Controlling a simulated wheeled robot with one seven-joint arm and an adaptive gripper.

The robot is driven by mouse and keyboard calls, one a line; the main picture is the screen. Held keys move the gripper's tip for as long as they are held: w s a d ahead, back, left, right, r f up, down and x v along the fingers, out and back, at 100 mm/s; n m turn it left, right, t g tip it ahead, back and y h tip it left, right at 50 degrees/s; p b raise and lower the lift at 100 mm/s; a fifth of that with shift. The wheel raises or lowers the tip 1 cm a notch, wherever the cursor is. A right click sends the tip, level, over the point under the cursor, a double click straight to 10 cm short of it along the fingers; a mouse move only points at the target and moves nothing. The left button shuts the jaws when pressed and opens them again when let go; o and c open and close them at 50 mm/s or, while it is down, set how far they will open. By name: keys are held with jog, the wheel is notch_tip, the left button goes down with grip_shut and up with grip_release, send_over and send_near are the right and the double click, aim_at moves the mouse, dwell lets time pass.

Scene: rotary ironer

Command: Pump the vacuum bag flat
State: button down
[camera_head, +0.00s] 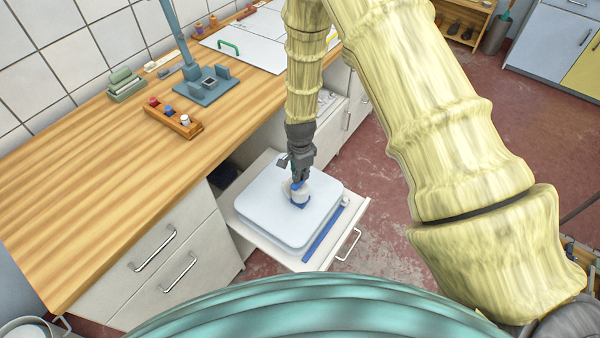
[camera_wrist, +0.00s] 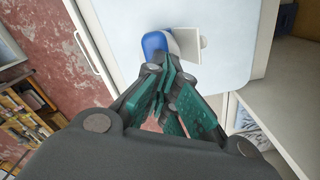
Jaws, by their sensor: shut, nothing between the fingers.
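The vacuum bag (camera_head: 262,212) is a pale, light-blue, rounded square pad lying in a pulled-out drawer, and it looks thick. A small blue and white pump (camera_head: 299,194) sits near the middle of its top. My gripper (camera_head: 298,180) points down right over the pump, fingers shut with nothing between them. In the wrist view my shut fingertips (camera_wrist: 158,62) are at the blue and white pump (camera_wrist: 165,42), and a white flap-like piece stands beside it. I cannot tell whether the fingertips touch the pump. The bag (camera_wrist: 222,62) spreads around it.
The open drawer (camera_head: 352,206) has a metal handle, and a blue strip (camera_head: 325,232) lies along its front. The wooden counter (camera_head: 80,190) behind carries a small rack with bobbins (camera_head: 172,118), a teal stand (camera_head: 205,85) and a white board (camera_head: 250,40). Red floor is free at right.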

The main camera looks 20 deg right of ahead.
jog(key=shift+f+b, duration=0.45)
jog(key=shift+f, duration=0.5)
jog(key=shift+r, duration=0.2)
jog(key=shift+r+p, duration=1.45)
jog(key=shift+r, duration=0.65)
jog(key=shift+f, duration=0.15)
